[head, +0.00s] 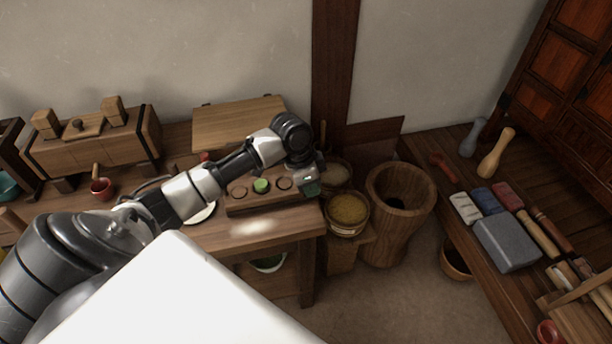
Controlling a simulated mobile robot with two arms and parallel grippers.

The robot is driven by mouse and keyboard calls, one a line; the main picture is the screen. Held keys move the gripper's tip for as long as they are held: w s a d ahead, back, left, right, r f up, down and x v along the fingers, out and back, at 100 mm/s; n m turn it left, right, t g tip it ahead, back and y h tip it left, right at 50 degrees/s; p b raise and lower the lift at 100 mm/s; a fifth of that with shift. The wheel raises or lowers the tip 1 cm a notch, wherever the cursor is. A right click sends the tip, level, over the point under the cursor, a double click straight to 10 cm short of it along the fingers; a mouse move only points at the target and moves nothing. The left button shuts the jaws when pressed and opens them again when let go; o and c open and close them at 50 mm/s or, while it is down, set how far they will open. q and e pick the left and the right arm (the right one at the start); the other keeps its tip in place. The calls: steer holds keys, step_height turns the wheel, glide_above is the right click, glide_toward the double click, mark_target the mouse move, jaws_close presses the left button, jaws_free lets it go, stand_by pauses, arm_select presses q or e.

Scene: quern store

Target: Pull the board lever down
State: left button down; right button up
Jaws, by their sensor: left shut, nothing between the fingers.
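A wooden board (240,204) with a green round piece (261,185) and dark rings lies on the wooden table (235,238). My left arm comes in from the left and reaches across the board. My left gripper (310,187) is at the board's right end, near the table's right edge; it is shut with nothing between its fingers. I cannot make out the board lever; the gripper and wrist cover that end of the board. I cannot tell whether the gripper touches anything there. My right gripper is not in view.
A tilted wooden panel (238,124) stands behind the board. A bowl of yellow grain (347,209) and a tall wooden mortar (401,211) stand right of the table. A wooden chest (95,150) is at the left. A bench with tools and a grey block (507,244) runs along the right.

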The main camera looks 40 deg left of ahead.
arm_select(q)
steer(key=w+a+r+h, duration=0.1)
steer(key=w+a+r, duration=0.3)
steer(key=a+r, duration=0.65)
steer(key=d+f, duration=0.2)
steer(key=f, duration=0.1)
steer(key=d+f, duration=0.2)
steer(key=f, duration=0.1)
steer(key=d+f, duration=0.2)
steer(key=f, duration=0.1)
steer(key=shift+s+d+f+p, duration=0.25)
steer(key=shift+d+f+p, duration=0.1)
steer(key=shift+f+p, duration=0.05)
steer(key=shift+s+d+f, duration=0.2)
steer(key=shift+d+f, duration=0.05)
steer(key=shift+f, duration=0.2)
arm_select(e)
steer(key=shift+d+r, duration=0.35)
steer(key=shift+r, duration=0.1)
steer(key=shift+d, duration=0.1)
